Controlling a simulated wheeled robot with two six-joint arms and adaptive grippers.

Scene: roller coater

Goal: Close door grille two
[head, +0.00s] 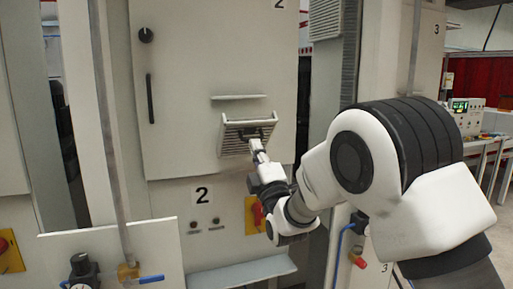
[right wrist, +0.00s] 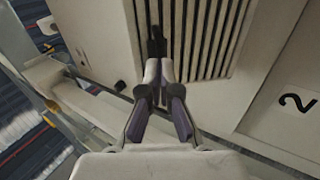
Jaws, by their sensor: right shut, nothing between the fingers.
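Door grille two (head: 233,141) is a pale slatted panel on the tall cabinet door marked 2, in the middle of the head view. It looks tilted, its upper edge standing out from the door. In the right wrist view the grille (right wrist: 204,38) shows as a row of dark slots. My right gripper (head: 257,147) is shut and empty, with its tips at the grille's front. In the right wrist view the gripper (right wrist: 157,62) points at the slats; whether it touches them I cannot tell. My left gripper is out of view.
A narrow ledge (head: 238,97) sits on the door above the grille. A black handle (head: 150,98) is at the door's left. A grey panel with a valve (head: 128,272) stands lower left.

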